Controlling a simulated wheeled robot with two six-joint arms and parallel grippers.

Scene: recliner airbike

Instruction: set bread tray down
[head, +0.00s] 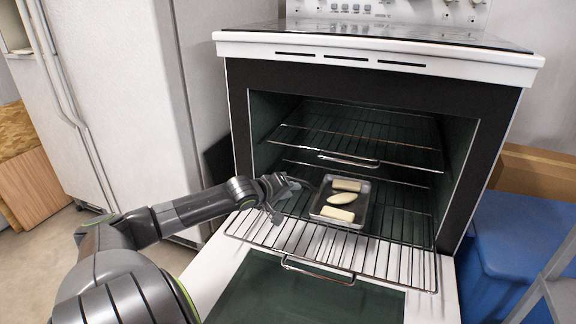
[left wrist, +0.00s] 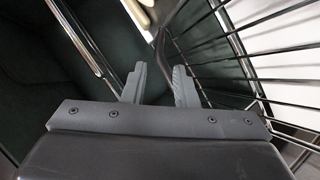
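A grey metal bread tray (head: 358,218) rests on the pulled-out lower oven rack (head: 290,236). Several pale bread pieces (head: 341,214) lie in it. My left gripper (head: 287,190) is just left of the tray, low over the rack. In the left wrist view its two fingers (left wrist: 160,90) stand apart with a gap between them. A thin grey curved edge, perhaps part of the tray, shows just beyond the fingertips; I cannot tell if they touch it. My right gripper is not in view.
The oven door (head: 300,290) is folded down below the rack. An empty upper rack (head: 365,130) is above and behind. A white fridge (head: 110,90) stands at the left and a blue bin (head: 520,240) at the right. The lower rack right of the tray is bare.

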